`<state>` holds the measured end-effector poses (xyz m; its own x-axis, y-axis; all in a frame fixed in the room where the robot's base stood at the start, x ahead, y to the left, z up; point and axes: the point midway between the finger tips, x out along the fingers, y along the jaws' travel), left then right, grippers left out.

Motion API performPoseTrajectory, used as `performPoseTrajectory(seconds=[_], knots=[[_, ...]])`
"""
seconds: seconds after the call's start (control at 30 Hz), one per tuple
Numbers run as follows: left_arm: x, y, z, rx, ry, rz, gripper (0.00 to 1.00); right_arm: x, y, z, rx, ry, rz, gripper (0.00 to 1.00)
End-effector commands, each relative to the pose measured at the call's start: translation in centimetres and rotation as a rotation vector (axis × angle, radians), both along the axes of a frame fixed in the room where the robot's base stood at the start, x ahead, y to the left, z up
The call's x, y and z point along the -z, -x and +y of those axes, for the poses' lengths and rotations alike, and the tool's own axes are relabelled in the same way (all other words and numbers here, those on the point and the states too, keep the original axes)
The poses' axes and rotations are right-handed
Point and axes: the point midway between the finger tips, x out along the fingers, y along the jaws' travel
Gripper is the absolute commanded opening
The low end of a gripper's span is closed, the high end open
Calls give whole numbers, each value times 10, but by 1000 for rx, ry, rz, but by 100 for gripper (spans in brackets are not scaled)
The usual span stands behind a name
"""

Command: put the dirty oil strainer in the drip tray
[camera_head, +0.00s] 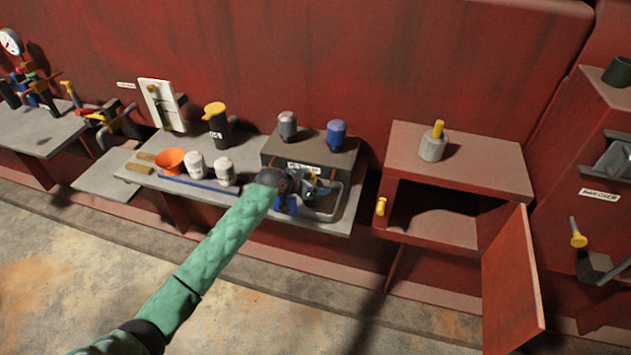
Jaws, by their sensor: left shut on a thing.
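My left arm reaches in from the lower left in a green sleeve. My left gripper (304,186) is at the front of the grey box (296,152), above the drip tray (339,203). The tray looks like a shallow grey metal pan at the right end of the bench. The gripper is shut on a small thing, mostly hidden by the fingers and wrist. I cannot tell for certain that it is the dirty oil strainer, or whether it touches the tray. My right gripper is not in view.
A grey-topped canister (288,125) and a blue canister (337,134) stand on the box. An open cabinet door (513,285) juts out at right.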

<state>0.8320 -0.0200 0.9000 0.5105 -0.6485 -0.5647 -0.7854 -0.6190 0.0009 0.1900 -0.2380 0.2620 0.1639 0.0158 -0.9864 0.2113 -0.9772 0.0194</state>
Motion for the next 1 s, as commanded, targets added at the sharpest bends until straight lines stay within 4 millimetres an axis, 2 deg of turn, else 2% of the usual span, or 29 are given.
performPoseTrajectory(seconds=[0.47, 0.5, 0.57, 0.6, 0.93, 1.0], knots=[[4, 0, 0, 0, 0, -2, 34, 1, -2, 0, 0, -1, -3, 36], [4, 0, 0, 0, -1, -1, 73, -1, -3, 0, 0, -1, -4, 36], [4, 0, 0, 0, -1, -1, 85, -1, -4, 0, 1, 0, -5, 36], [4, 0, 0, 0, -1, -1, 87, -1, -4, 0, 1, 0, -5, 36], [1, 0, 0, 0, -1, -1, 87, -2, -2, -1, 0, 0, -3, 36], [1, 2, 4, 0, -1, -1, 87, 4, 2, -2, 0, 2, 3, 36]])
